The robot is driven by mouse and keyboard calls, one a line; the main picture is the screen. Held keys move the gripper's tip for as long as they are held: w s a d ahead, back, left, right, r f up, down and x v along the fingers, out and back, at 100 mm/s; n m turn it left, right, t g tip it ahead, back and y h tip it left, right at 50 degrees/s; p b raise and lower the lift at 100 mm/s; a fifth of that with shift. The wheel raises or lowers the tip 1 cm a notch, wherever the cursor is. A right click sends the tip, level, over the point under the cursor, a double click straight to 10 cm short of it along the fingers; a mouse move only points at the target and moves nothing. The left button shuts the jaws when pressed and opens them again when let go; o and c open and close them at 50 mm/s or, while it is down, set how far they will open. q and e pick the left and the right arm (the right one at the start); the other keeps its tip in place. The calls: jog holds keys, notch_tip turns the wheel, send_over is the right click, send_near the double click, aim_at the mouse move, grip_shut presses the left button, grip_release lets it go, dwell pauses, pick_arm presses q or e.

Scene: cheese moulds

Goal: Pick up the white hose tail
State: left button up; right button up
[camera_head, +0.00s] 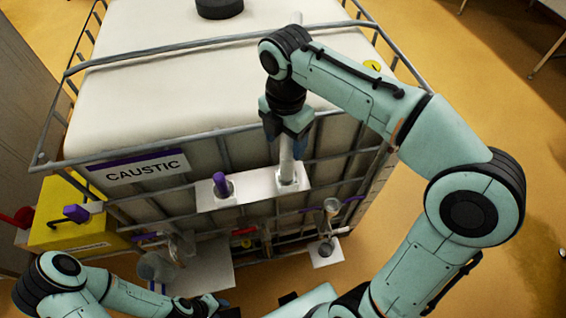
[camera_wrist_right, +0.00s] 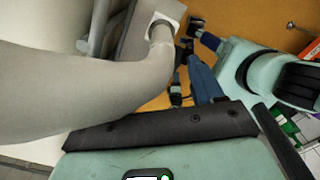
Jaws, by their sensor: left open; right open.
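The white hose tail (camera_head: 287,160) stands upright in a holder on the front of the cage, its lower end in a white plate (camera_head: 260,191). In the right wrist view the hose tail (camera_wrist_right: 85,88) fills the left side, large and close, and runs up into its holder. My right gripper (camera_head: 288,130) is open at the upper part of the hose tail, with its fingers about it; I cannot tell whether they touch it. My left gripper (camera_head: 215,304) is open and empty at the bottom of the head view, low and away from the hose tail.
A white tank in a metal cage, with a CAUSTIC sign (camera_head: 139,171), fills the middle. A purple-capped piece (camera_head: 221,184) stands in the same plate, left of the hose tail. A yellow box (camera_head: 66,214) is at the left. A metal fitting (camera_head: 331,207) is lower right.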

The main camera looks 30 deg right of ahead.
aim_at(286, 157)
jog(key=f, duration=0.5)
jog(key=shift+s+b, duration=0.35)
jog(key=shift+w+f, duration=0.15)
jog(key=shift+f, duration=0.35)
notch_tip(286, 157, down, 5)
jog(key=shift+d+b, duration=0.1)
jog(key=shift+b, duration=0.2)
pick_arm(q)
jog(key=shift+s+f, duration=1.1)
pick_arm(e)
grip_shut()
